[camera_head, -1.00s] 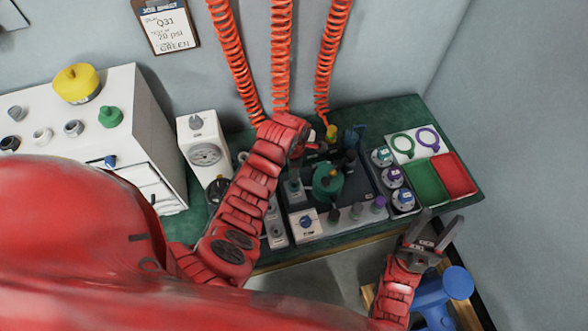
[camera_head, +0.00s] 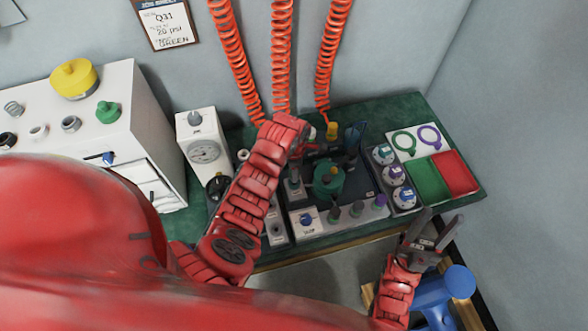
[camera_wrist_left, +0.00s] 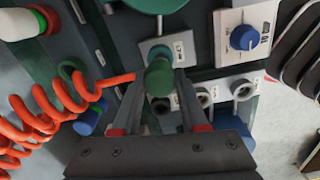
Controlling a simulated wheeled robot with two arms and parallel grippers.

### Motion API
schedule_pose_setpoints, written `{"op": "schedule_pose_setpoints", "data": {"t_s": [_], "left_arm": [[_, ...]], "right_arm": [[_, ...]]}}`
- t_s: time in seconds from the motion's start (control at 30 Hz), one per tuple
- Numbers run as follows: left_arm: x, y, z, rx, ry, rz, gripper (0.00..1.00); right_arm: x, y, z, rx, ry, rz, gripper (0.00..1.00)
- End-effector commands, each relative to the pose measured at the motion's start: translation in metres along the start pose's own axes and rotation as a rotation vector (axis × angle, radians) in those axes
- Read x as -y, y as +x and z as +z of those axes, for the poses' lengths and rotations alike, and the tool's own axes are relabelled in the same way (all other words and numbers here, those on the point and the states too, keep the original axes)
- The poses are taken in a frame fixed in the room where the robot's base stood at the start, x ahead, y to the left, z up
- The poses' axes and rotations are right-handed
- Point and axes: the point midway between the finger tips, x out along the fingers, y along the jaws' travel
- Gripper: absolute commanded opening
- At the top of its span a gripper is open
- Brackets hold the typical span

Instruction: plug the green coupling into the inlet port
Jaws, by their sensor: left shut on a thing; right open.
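My left gripper (camera_wrist_left: 157,105) is shut on the green coupling (camera_wrist_left: 158,80), which shows between the fingertips in the left wrist view. An orange coiled hose (camera_wrist_left: 60,115) runs up to the coupling from the left. Just beyond the coupling is a small light-grey port block (camera_wrist_left: 180,42) with a label too small to read; its opening is hidden behind the coupling. I cannot tell whether the coupling touches the block or sits in it. In the head view, my left arm covers much of this area. My right gripper (camera_head: 428,232) is open and empty off the bench's front right edge.
A round green part (camera_head: 328,180) stands on the dark fixture. A blue knob (camera_wrist_left: 243,38) and several grey sockets are near the coupling. A gauge box (camera_head: 204,152) stands left. Green and red trays (camera_head: 462,172) lie right. Orange hoses (camera_head: 282,60) hang behind.

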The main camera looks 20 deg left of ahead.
Motion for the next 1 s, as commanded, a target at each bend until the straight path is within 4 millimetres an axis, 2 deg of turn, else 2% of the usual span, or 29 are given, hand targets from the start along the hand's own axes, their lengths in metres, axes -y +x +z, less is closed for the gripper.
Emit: {"op": "schedule_pose_setpoints", "data": {"t_s": [1.0], "left_arm": [[-0.0002,-0.0005,-0.0003,-0.001,0.000,0.000,0.00]], "right_arm": [[-0.0005,0.0100,-0.0017,0.000,0.000,0.000,0.50]]}}
